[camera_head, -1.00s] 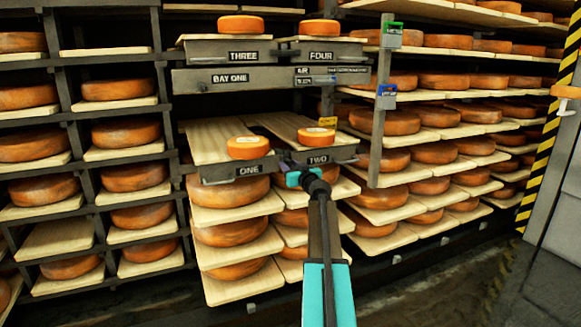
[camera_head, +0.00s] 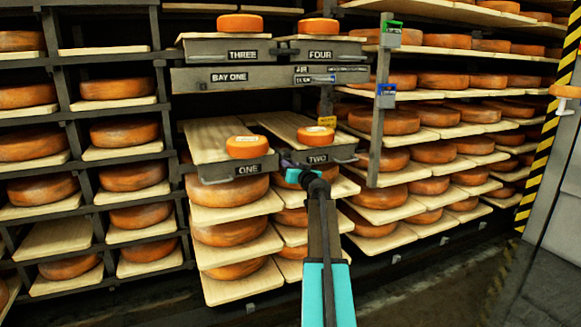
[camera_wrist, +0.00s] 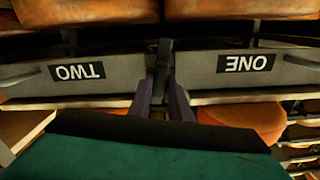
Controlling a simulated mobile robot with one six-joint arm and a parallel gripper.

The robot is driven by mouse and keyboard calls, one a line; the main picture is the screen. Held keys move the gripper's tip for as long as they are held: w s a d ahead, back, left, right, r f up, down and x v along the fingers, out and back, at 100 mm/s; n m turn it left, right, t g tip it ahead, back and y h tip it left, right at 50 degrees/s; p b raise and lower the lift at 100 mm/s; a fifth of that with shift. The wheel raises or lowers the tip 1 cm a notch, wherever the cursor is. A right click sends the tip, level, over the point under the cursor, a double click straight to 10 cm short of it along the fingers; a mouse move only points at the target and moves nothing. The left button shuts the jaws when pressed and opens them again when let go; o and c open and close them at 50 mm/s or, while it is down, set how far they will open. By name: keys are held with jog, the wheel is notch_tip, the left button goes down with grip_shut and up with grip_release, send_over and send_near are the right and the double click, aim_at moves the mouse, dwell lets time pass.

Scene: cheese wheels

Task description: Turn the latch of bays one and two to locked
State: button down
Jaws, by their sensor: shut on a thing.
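The tray fronts marked ONE (camera_head: 226,172) and TWO (camera_head: 343,152) stand side by side, low in the rack. They also show upside down in the wrist view, ONE (camera_wrist: 210,70) at right and TWO (camera_wrist: 118,75) at left. My gripper (camera_head: 286,160) is at the gap between them. In the wrist view its two dark fingers (camera_wrist: 165,88) are shut on a dark upright bar (camera_wrist: 165,52) in that gap, which appears to be the latch. My gripper hides most of it in the head view, and I cannot tell whether it is locked.
Trays THREE (camera_head: 202,48) and FOUR (camera_head: 346,46) sit above, with a beam marked BAY ONE (camera_head: 190,80) below them. Cheese wheels (camera_head: 246,147) rest on the boards. A post with green (camera_head: 391,35) and blue (camera_head: 386,96) parts stands at right. The floor (camera_head: 430,270) at right is clear.

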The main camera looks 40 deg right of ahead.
jog(key=m, duration=0.4)
jog(key=shift+s+d, duration=0.1)
jog(key=shift+d, duration=0.05)
jog(key=m, duration=0.3)
jog(key=shift+m, duration=0.4)
jog(key=m+p, duration=0.2)
jog(key=m, duration=0.2)
jog(key=shift+d+f, duration=0.1)
jog(key=shift+f+m+p, duration=0.15)
jog(key=shift+m+p, duration=0.75)
jog(key=shift+m, duration=1.1)
jog(key=c, duration=1.7)
grip_release()
